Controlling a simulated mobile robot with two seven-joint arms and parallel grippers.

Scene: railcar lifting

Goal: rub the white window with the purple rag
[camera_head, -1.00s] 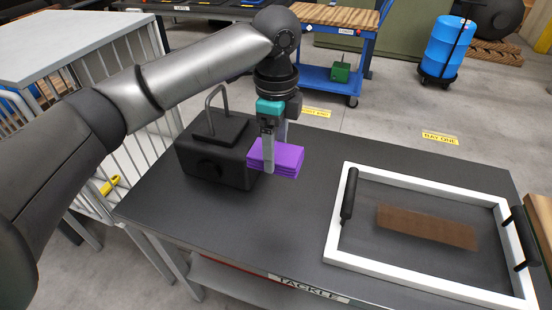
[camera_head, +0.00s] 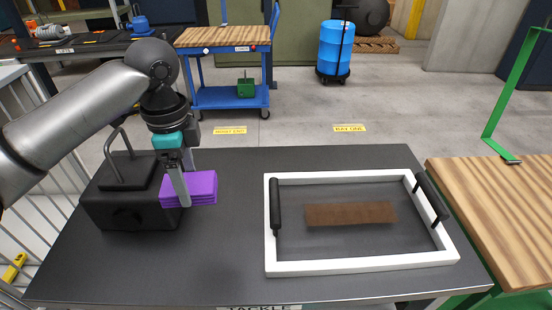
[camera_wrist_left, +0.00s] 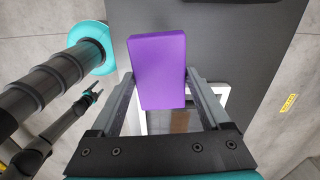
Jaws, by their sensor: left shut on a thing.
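The white window (camera_head: 360,266) lies flat on the dark table, a white frame with a black handle on its left and right sides and a brown patch (camera_head: 350,214) inside. The purple rag (camera_head: 200,188), a folded block, is in my left gripper (camera_head: 182,190), which is shut on it at the left of the table, well apart from the window. In the left wrist view the rag (camera_wrist_left: 158,68) sits between the fingers, and part of the white frame (camera_wrist_left: 222,90) shows beyond. My right gripper (camera_wrist_left: 91,97) seems to show small there; its jaws are unclear.
A black box with a loop handle (camera_head: 130,205) stands close to the left of the rag. Bare dark tabletop (camera_head: 235,215) lies between rag and window. A wooden-topped table (camera_head: 495,210) adjoins on the right. A blue cart (camera_head: 228,95) stands behind.

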